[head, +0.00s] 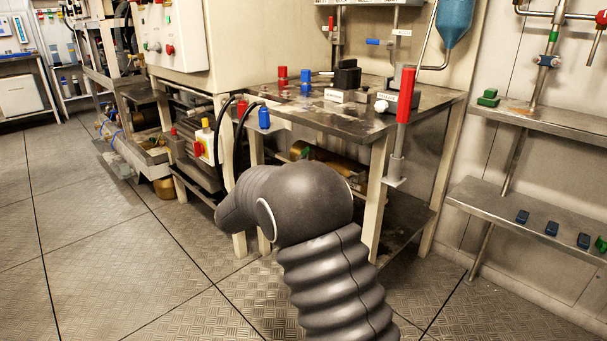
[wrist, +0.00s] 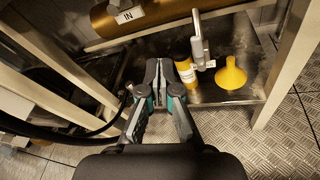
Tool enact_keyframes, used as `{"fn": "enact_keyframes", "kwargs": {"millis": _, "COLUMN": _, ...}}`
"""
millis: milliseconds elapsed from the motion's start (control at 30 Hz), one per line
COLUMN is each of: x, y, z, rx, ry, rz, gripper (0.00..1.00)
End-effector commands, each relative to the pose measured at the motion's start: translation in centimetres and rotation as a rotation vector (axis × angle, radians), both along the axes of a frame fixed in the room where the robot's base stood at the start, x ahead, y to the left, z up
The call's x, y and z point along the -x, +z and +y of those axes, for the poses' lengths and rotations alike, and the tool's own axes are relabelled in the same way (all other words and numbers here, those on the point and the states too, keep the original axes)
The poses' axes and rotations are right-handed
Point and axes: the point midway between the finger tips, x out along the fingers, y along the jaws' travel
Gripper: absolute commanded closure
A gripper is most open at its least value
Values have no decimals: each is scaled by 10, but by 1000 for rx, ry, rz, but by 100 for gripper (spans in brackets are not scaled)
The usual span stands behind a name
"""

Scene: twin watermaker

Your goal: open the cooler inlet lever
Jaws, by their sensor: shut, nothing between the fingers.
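In the wrist view, a brass cylinder (wrist: 150,14) with a white "IN" label (wrist: 129,15) runs across the top. A pale grey lever (wrist: 201,48) hangs down from beside it, right of centre. I take this for the cooler inlet lever. My gripper (wrist: 158,66) is shut and empty, with its fingertips to the left of the lever and apart from it in the picture. In the head view the brass cylinder (head: 340,172) shows partly under the table. My arm hides my gripper there, and I cannot make out the lever.
A yellow bottle (wrist: 186,73) and a yellow funnel (wrist: 232,75) stand on the lower shelf (wrist: 212,96) near the lever. A pale table leg (wrist: 287,70) rises at the right. A pale beam (wrist: 62,65) and a black hose (wrist: 60,134) lie at the left.

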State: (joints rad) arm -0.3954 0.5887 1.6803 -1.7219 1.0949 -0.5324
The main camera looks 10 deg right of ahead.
Motion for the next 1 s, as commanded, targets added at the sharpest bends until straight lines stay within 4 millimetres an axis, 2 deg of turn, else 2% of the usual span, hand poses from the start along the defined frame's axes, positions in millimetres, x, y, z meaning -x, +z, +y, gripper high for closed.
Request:
{"fn": "enact_keyframes", "kwargs": {"millis": 33, "x": 3, "y": -12, "z": -2, "rx": 90, "ry": 9, "rz": 41, "gripper": 100}}
{"fn": "enact_keyframes", "kwargs": {"millis": 233, "x": 13, "y": -19, "z": -8, "rx": 521, "ry": 35, "rz": 239, "gripper": 100}}
{"fn": "enact_keyframes", "kwargs": {"millis": 400, "x": 21, "y": -2, "z": -11, "rx": 874, "ry": 16, "rz": 414, "gripper": 100}}
{"fn": "enact_keyframes", "kwargs": {"millis": 500, "x": 24, "y": 7, "z": -11, "rx": 1002, "ry": -6, "rz": 488, "gripper": 100}}
{"fn": "enact_keyframes", "kwargs": {"millis": 767, "x": 23, "y": 12, "z": -15, "rx": 1102, "ry": -24, "rz": 576, "gripper": 100}}
{"fn": "enact_keyframes", "kwargs": {"millis": 1000, "x": -1, "y": 16, "z": -38, "rx": 1100, "ry": -25, "rz": 576, "gripper": 100}}
